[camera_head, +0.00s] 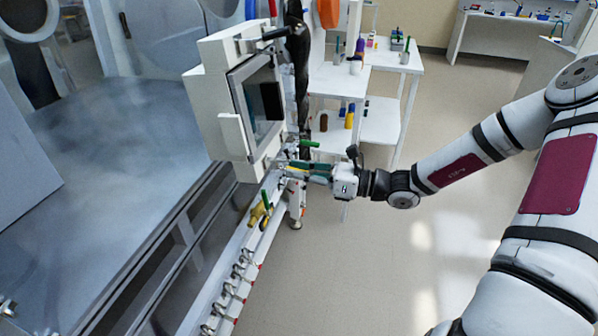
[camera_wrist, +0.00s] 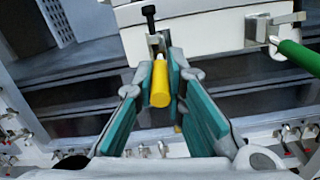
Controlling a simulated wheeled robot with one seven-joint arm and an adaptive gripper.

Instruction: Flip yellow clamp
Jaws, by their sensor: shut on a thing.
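The yellow clamp (camera_wrist: 160,86) shows in the wrist view as a short yellow handle between my fingers. It sits below a black-headed bolt and metal bracket at the edge of a white panel. My gripper (camera_wrist: 162,72) has teal pads and is shut on the yellow handle. In the head view my gripper (camera_head: 290,168) is at the lower edge of the white box-shaped door (camera_head: 215,105). The clamp itself is mostly hidden there by the fingers.
A green handle (camera_wrist: 297,57) on a metal fitting is right of my gripper in the wrist view. In the head view, a yellow fitting (camera_head: 258,214) and several metal valves line the rail below. White shelves (camera_head: 380,125) stand behind; open floor (camera_head: 340,270) lies to the right.

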